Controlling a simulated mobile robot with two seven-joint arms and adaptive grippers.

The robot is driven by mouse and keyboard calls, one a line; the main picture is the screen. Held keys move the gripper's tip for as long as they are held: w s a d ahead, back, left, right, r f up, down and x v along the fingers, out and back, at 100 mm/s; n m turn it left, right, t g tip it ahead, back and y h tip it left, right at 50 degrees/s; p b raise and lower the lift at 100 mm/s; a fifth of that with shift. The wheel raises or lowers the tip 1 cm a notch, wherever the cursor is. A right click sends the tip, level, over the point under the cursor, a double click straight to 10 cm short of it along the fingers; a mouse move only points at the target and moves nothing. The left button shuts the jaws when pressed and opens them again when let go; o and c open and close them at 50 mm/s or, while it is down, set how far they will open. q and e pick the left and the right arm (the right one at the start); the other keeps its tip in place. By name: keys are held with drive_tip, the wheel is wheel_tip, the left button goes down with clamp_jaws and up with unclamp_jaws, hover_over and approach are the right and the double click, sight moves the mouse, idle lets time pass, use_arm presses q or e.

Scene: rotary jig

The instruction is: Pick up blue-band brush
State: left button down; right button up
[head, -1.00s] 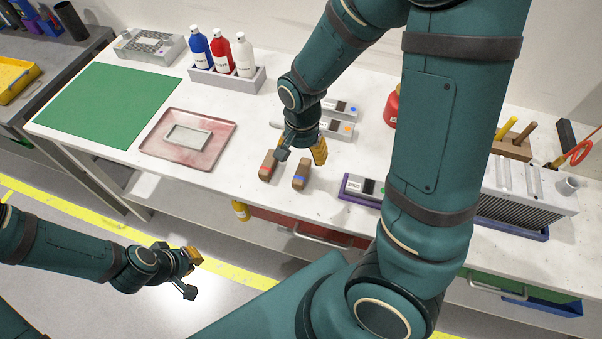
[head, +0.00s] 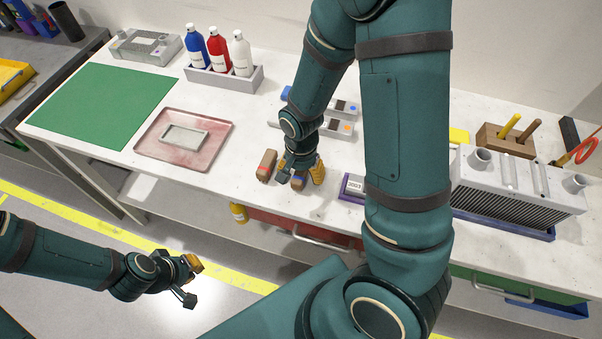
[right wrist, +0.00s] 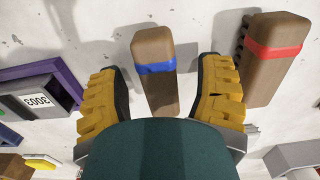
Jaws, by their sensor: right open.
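The blue-band brush (right wrist: 153,60) is a brown block with a blue band. In the right wrist view it lies between the two yellow fingers of my right gripper (right wrist: 161,95), with clear gaps on both sides. In the head view the right gripper (head: 301,180) is low over the blue-band brush (head: 298,181) and partly hides it. The red-band brush (head: 266,166) lies just left of it; it also shows in the right wrist view (right wrist: 276,52), just outside one finger. My left gripper (head: 192,279) hangs in front of the table, far from the brushes, and its fingers are apart.
A purple-edged tray (head: 352,187) with a labelled device is right of the brushes. Grey devices (head: 340,128) lie behind the right gripper. A pink tray (head: 215,150) and bottle rack (head: 228,79) stand to the left. The table's front edge is close.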

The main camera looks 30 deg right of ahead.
drive_tip(key=shift+f, duration=0.25)
idle(0.3)
clamp_jaws()
